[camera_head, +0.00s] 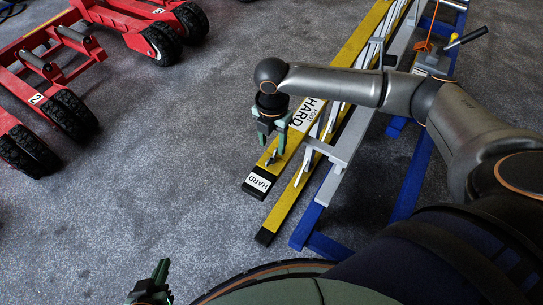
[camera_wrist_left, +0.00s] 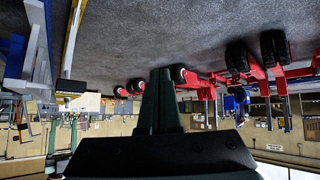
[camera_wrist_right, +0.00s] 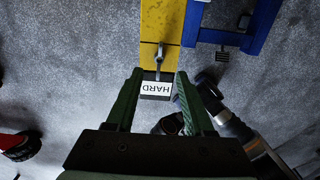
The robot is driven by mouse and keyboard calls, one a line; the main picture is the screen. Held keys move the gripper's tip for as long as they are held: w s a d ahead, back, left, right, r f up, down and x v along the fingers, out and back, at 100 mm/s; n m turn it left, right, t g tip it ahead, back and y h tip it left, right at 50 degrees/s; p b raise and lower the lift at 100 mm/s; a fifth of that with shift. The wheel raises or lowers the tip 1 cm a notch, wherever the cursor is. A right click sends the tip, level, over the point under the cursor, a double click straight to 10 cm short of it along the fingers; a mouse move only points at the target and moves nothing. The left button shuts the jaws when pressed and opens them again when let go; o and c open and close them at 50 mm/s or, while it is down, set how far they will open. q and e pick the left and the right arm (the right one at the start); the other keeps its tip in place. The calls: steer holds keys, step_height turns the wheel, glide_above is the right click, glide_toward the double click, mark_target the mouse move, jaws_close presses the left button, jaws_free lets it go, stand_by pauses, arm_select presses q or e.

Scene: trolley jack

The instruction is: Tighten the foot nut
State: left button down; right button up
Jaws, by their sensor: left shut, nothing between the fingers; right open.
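The foot nut (camera_head: 272,158) is a small grey winged piece near the end of the yellow beam (camera_head: 290,150), beside the black foot labelled HARD (camera_head: 258,184). In the right wrist view the nut (camera_wrist_right: 159,58) stands just above the foot's white label (camera_wrist_right: 156,89). My right gripper (camera_head: 272,138) is open above the beam end, its fingers on either side of it and apart from the nut. Nothing is between its fingers. My left gripper (camera_head: 161,268) is shut and empty, low near the front edge; its fingers (camera_wrist_left: 160,85) also show closed in the left wrist view.
A second yellow beam (camera_head: 283,211) and a blue frame (camera_head: 327,246) lie right of the nut. Red wheeled jacks (camera_head: 120,22) stand at upper left. A grey lever (camera_head: 472,37) rises at upper right. The carpet between the jacks and beams is clear.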

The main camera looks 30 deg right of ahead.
mark_target(272, 159)
step_height(272, 159, down, 4)
steer(key=shift+f+b, duration=0.15)
steer(key=shift+b, duration=0.35)
step_height(272, 159, down, 2)
steer(key=shift+f, duration=0.1)
arm_select(q)
steer(key=w+r, duration=0.1)
steer(key=w+r+t, duration=0.2)
steer(key=shift+w+a+r, duration=0.15)
steer(key=shift+w+a, duration=0.05)
steer(key=shift+a, duration=0.1)
arm_select(e)
jaws_close()
